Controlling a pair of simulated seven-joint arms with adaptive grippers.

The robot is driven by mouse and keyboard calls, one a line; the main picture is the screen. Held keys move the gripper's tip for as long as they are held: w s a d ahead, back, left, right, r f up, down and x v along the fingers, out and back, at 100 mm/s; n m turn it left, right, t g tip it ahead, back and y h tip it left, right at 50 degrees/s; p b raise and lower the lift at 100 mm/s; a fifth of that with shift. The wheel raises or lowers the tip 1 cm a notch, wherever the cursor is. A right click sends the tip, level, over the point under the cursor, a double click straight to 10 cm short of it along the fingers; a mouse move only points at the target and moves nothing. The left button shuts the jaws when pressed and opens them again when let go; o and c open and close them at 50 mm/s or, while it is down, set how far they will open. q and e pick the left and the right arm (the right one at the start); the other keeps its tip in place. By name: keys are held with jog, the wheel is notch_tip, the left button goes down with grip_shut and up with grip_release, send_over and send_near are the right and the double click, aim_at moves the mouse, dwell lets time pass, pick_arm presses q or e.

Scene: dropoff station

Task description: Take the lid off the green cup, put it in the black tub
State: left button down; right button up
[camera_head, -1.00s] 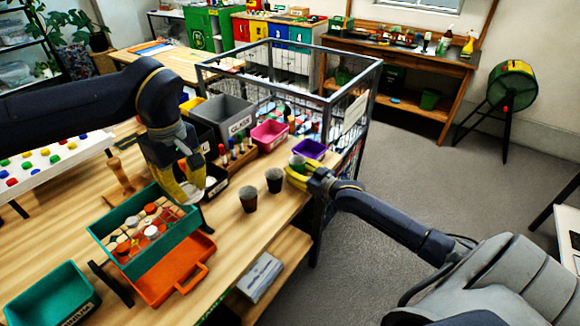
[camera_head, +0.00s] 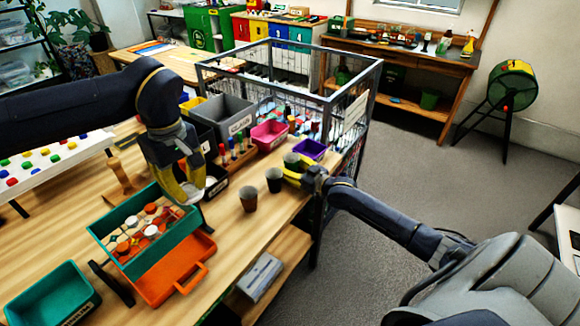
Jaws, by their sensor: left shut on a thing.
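My left gripper (camera_head: 190,196) has yellow fingers and points down beside the small black tub (camera_head: 217,182). It is shut on a pale thing that looks like the lid (camera_head: 197,177), mostly hidden by the fingers. The black tub stands just right of the gripper, partly hidden by it.
Two dark brown cups (camera_head: 248,199) stand between the grippers. A purple bin (camera_head: 311,149) and a pink bin (camera_head: 269,135) stand behind. A teal organiser (camera_head: 145,232) and an orange tray (camera_head: 172,275) lie in front of the left gripper. A wire cage (camera_head: 345,100) borders the table.

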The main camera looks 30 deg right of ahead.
jog(key=shift+o, duration=0.3)
jog(key=shift+r, duration=0.1)
jog(key=v, duration=1.2)
